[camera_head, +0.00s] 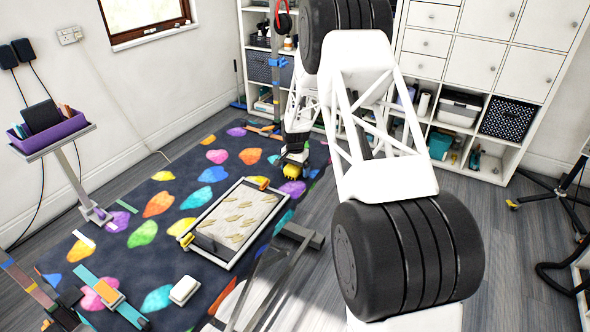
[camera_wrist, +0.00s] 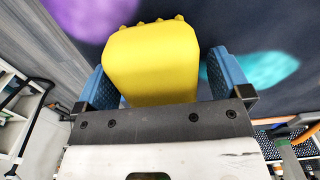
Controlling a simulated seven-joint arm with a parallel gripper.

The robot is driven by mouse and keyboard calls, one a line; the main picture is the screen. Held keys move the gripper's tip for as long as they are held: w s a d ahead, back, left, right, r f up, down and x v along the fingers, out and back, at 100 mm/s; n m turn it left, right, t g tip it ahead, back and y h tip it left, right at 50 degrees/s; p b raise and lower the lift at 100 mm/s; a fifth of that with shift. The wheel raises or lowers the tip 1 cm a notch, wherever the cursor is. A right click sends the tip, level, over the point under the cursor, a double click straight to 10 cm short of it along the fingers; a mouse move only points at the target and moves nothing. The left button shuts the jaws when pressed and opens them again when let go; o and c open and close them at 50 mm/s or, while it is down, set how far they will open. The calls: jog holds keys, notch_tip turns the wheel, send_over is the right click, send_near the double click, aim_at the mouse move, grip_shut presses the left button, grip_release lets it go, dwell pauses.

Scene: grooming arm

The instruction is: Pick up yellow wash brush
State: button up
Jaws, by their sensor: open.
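The yellow wash brush (camera_wrist: 150,62) fills the middle of the wrist view, with small yellow bumps along its far edge. My gripper (camera_wrist: 158,82) is open around it, with one blue-padded finger on each side. A narrow gap shows at the right finger; I cannot tell whether the left finger touches. In the head view the brush (camera_head: 291,171) is a small yellow patch just below my gripper (camera_head: 291,158), over the dark rug with coloured spots. My gripper hides part of it there. I cannot tell whether the brush rests on the rug.
A framed tray (camera_head: 228,266) with a beige patterned surface lies on the rug (camera_head: 130,187), left of and nearer than the brush. A white block (camera_head: 184,290) lies near the front. White shelves (camera_head: 480,95) stand behind. A purple bin (camera_head: 58,133) stands on a post at left.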

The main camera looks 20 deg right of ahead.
jog(key=c, duration=1)
jog(key=shift+r, duration=0.15)
jog(key=shift+r, duration=0.5)
jog(key=shift+s+r, duration=0.2)
jog(key=shift+r, duration=0.4)
jog(key=shift+s+r, duration=0.15)
jog(key=shift+r, duration=0.4)
jog(key=s, duration=0.5)
jog(key=s+a+r, duration=0.1)
jog(key=s, duration=0.9)
jog(key=shift+s+a+r, duration=0.1)
jog(key=shift+a+r, duration=0.1)
jog(key=shift+a, duration=0.15)
